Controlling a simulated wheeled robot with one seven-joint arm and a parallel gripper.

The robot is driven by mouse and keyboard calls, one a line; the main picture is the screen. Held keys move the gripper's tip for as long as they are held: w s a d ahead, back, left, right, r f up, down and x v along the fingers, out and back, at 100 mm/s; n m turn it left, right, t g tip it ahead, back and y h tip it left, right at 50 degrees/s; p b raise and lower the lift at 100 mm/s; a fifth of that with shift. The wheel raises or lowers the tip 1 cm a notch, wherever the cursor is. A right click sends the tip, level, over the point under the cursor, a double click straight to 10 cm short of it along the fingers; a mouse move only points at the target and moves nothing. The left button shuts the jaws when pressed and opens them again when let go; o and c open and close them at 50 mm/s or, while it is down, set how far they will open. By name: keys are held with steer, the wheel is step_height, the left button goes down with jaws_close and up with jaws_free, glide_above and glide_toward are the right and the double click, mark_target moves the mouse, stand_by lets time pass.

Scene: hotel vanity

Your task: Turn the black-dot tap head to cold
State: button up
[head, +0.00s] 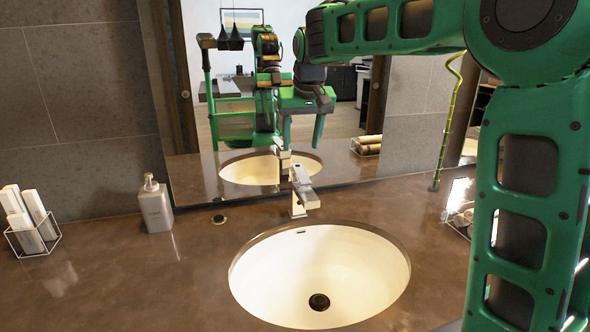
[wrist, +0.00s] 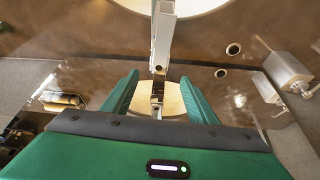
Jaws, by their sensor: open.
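The chrome tap (head: 300,190) stands upright behind the sink, its flat spout pointing toward the basin. In the wrist view the tap (wrist: 163,38) runs down from the sink, and its rear end lies in line with the gap between my fingers. My gripper (head: 303,146) hangs above and behind the spout in the head view. In the wrist view my gripper (wrist: 160,78) is open and empty, one green finger on each side of the tap's line. Contact with the tap is not visible.
The white oval sink (head: 320,270) is set in the brown counter (head: 120,280). A mirror (head: 225,165) rises close behind the tap. A green stalk (head: 440,150) stands at right.

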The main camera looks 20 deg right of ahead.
mark_target(298, 166)
steer(key=x, duration=1)
steer(key=shift+w+d+f, duration=0.1)
steer(key=shift+w+f, duration=0.1)
steer(key=shift+f, duration=0.1)
steer(key=shift+c, duration=0.7)
